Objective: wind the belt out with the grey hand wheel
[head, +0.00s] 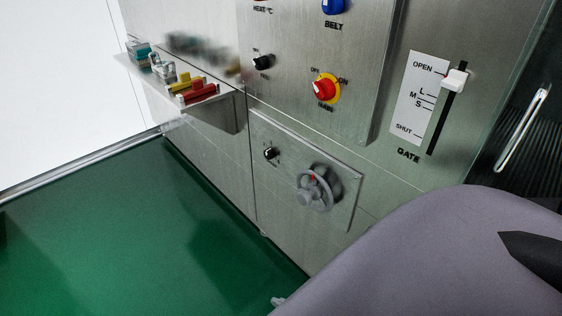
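The grey hand wheel (326,190) sits on a small metal plate (345,172) low on the steel panel. It has a grey knob standing out at its lower left and a red mark near the top of its hub. No gripper is at the wheel, and neither of my grippers is in view. A large mauve-grey rounded shape, which looks like part of my arm, fills the lower right close to the camera. I cannot make out the belt itself.
A small black knob (269,153) is left of the wheel. Above are a red-and-yellow main switch (326,88), a blue belt button (333,6) and a gate slider (455,79) set near OPEN. A shelf (222,103) with small items juts out left. The green floor (130,230) looks mostly clear.

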